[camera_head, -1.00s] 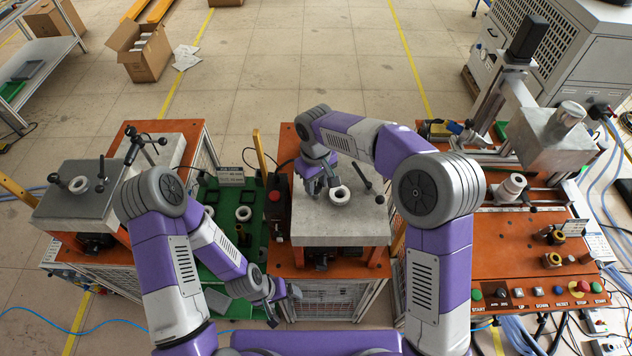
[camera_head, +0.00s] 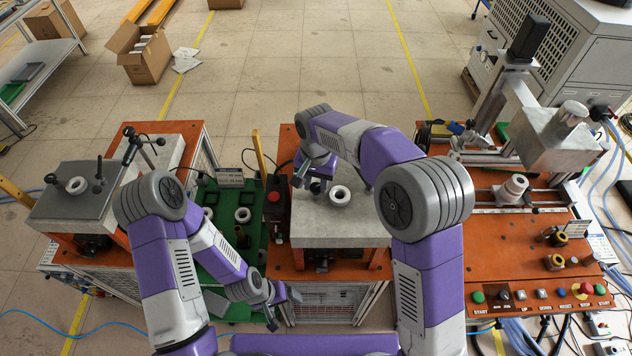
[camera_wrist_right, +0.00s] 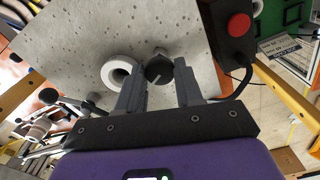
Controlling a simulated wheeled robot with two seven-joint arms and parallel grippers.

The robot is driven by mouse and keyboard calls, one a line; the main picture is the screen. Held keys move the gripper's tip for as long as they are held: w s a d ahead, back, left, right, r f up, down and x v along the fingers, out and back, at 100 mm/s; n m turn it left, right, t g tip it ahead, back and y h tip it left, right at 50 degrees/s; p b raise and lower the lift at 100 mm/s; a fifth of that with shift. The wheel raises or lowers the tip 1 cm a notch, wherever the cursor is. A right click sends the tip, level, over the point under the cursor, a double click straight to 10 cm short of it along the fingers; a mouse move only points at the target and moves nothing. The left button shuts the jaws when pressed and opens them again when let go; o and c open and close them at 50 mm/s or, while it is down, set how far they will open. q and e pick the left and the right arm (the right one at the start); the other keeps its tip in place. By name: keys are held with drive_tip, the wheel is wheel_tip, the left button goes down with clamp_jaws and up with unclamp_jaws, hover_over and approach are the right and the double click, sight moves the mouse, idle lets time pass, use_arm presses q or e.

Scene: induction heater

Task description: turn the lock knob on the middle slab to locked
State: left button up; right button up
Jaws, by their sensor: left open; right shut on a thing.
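The middle slab (camera_head: 340,228) is a grey block on an orange stand. A white ring (camera_head: 340,195) lies on it, and it also shows in the right wrist view (camera_wrist_right: 106,74). The dark round lock knob (camera_wrist_right: 158,66), with a light line on its face, sits between the fingertips of my right gripper (camera_wrist_right: 159,74). That gripper (camera_head: 312,184) is shut on the knob, beside the ring at the slab's left side. In the head view the gripper hides the knob. My left gripper (camera_head: 279,301) is open and empty, low in front of the middle stand.
A red button box (camera_head: 274,196) stands left of the slab; its button also shows in the right wrist view (camera_wrist_right: 239,25). A green tray (camera_head: 222,268) lies between the left and middle stands. A grey left slab (camera_head: 62,202) and an orange control bench (camera_head: 500,255) flank them.

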sight(316, 186)
drive_tip(key=m, duration=0.5)
drive_tip(key=shift+r+m, duration=0.1)
drive_tip(key=shift+m, duration=0.2)
idle(0.4)
drive_tip(key=o, duration=1)
drive_tip(key=shift+o, duration=0.2)
wheel_tip(316, 186, up, 8)
drive_tip(key=shift+f, duration=0.25)
